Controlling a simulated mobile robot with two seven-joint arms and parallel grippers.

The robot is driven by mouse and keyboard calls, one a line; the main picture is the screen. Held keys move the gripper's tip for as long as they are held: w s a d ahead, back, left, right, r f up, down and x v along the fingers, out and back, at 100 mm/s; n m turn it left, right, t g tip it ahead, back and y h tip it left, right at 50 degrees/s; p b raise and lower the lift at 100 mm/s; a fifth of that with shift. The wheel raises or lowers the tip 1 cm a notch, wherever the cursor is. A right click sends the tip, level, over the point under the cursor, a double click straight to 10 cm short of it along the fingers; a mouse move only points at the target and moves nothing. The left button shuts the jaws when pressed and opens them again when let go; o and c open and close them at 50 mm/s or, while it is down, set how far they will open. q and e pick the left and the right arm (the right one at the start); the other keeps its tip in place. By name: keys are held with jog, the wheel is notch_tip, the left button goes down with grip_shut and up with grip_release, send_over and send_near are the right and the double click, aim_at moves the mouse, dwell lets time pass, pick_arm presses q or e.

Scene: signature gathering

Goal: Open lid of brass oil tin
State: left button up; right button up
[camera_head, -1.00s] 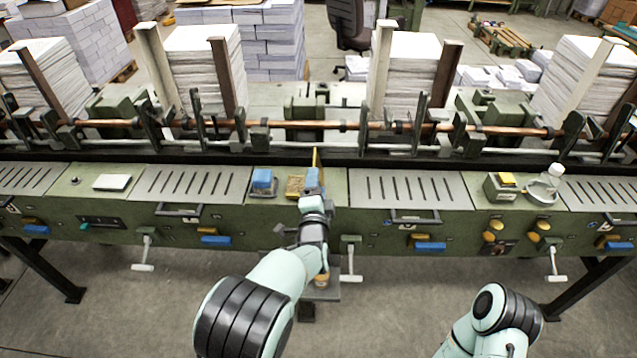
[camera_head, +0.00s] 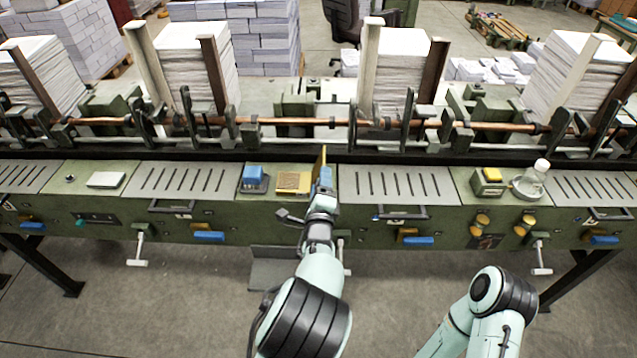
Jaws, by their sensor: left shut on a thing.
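The brass oil tin (camera_head: 293,182) is a small, shallow brass-coloured box on the green machine's top ledge, left of my left gripper. Its lid (camera_head: 321,159) stands up steeply at the tin's right side, so the tin's top shows uncovered. My left gripper (camera_head: 325,178) is at the lid's right side and is shut on the lid. The exact grip is hard to make out at this size. Of my right arm only upper links show at the lower right; its gripper is out of view.
A blue block on a dark base (camera_head: 254,178) stands just left of the tin. A slotted plate (camera_head: 395,186) lies to the right. A copper-coloured rod (camera_head: 300,121) runs behind the ledge.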

pick_arm(q)
jog(key=shift+d, duration=0.2)
jog(key=o, duration=1.5)
jog(key=s+b, duration=0.2)
jog(key=s, duration=1.1)
jog(key=shift+s, duration=0.2)
pick_arm(e)
jog(key=s+f, duration=0.2)
jog(key=f, duration=0.1)
